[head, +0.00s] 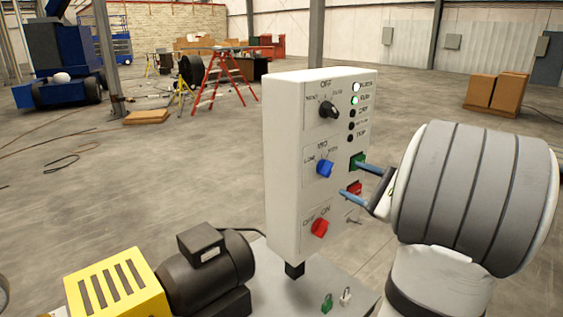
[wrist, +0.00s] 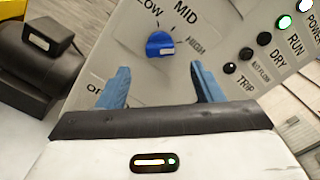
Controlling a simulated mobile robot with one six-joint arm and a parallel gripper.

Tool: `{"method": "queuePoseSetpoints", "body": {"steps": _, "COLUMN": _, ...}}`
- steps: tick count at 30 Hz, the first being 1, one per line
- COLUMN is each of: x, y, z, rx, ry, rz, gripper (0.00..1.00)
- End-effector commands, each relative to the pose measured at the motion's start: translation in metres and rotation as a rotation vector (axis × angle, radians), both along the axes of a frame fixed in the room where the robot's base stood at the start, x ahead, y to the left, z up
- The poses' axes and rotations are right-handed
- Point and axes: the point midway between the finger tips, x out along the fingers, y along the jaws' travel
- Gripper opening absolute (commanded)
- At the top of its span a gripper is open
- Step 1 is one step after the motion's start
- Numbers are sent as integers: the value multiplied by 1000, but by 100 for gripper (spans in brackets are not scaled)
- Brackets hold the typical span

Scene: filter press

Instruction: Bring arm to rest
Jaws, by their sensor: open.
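My gripper (head: 350,177) is open and empty in front of the right half of the white control panel (head: 285,150). Its two blue fingers also show in the wrist view (wrist: 160,72), spread apart below the blue LOW/MID/HIGH knob (wrist: 160,44). No gap to the panel can be judged exactly. In the head view the blue knob (head: 324,168) is left of the fingers. A green button (head: 356,160) and a red button (head: 354,188) lie close to the fingertips and are partly covered. My arm comes in from the right.
The panel has a black knob (head: 328,109) above and a red OFF/ON knob (head: 319,228) below. The POWER and RUN (wrist: 284,21) lamps are lit. Open floor lies behind.

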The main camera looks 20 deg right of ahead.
Motion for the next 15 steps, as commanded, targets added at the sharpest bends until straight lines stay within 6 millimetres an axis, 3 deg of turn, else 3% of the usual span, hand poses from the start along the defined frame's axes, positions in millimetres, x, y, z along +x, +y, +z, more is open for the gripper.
{"method": "queuePoseSetpoints", "body": {"steps": 5, "x": 2, "y": 8, "z": -2, "rx": -11, "ry": 12, "rz": 19, "gripper": 60}}
{"method": "queuePoseSetpoints", "body": {"steps": 8, "x": 7, "y": 40, "z": -9, "rx": -62, "ry": 64, "rz": 97, "gripper": 60}}
{"method": "queuePoseSetpoints", "body": {"steps": 11, "x": 7, "y": 99, "z": -25, "rx": -174, "ry": 161, "rz": 249, "gripper": 60}}
{"method": "queuePoseSetpoints", "body": {"steps": 15, "x": -17, "y": 193, "z": -60, "rx": -440, "ry": 314, "rz": 531, "gripper": 60}}
